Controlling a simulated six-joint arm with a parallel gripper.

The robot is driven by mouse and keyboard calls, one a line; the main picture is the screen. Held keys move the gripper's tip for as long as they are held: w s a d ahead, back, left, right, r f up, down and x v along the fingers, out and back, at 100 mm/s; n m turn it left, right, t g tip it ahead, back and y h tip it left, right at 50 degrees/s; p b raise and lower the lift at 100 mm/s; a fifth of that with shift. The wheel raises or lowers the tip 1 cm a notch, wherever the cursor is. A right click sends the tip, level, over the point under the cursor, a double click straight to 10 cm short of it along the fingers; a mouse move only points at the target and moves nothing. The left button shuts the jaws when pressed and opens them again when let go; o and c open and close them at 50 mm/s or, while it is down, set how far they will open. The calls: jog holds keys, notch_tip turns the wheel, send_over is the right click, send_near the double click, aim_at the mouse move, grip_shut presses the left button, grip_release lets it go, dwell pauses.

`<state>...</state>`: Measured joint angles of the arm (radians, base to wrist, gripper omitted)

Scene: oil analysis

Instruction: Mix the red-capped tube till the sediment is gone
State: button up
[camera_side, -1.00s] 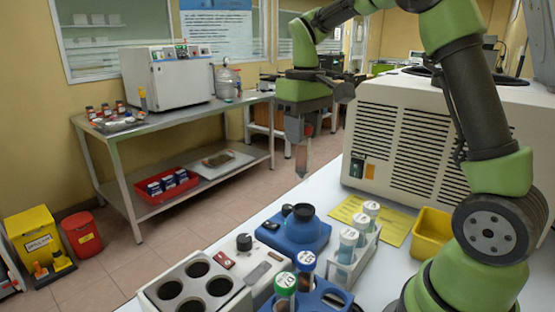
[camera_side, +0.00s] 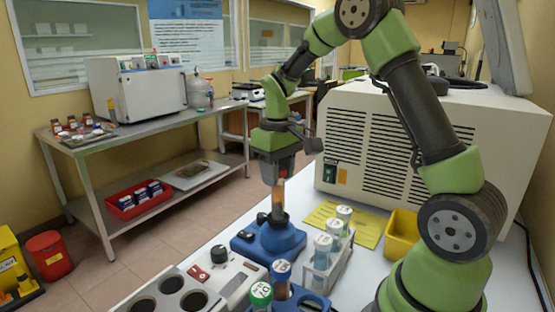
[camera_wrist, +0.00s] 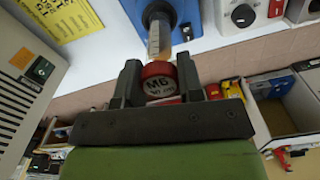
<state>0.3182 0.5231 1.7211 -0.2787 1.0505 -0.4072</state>
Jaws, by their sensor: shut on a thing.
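My gripper (camera_side: 279,180) is shut on the red-capped tube (camera_side: 278,200) and holds it upright over the blue mixer (camera_side: 262,244). The tube's lower end is at the mixer's dark cup (camera_side: 277,218) and appears to touch it. In the wrist view the fingers of my gripper (camera_wrist: 159,76) clasp the red cap (camera_wrist: 160,68), whose white top is marked M6. Below it the tube (camera_wrist: 160,38) looks pale with brown contents, its end at the cup of the blue mixer (camera_wrist: 186,12). I cannot tell how much sediment is in it.
A white rack (camera_side: 322,277) with several white-capped tubes stands right of the mixer. A yellow bin (camera_side: 403,226) and a large vented machine (camera_side: 375,150) are at the right.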

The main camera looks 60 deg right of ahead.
jog(key=shift+f, duration=0.45)
jog(key=shift+f, duration=0.35)
dwell(0.5)
dwell(2.1)
jog(key=shift+r, duration=4.55)
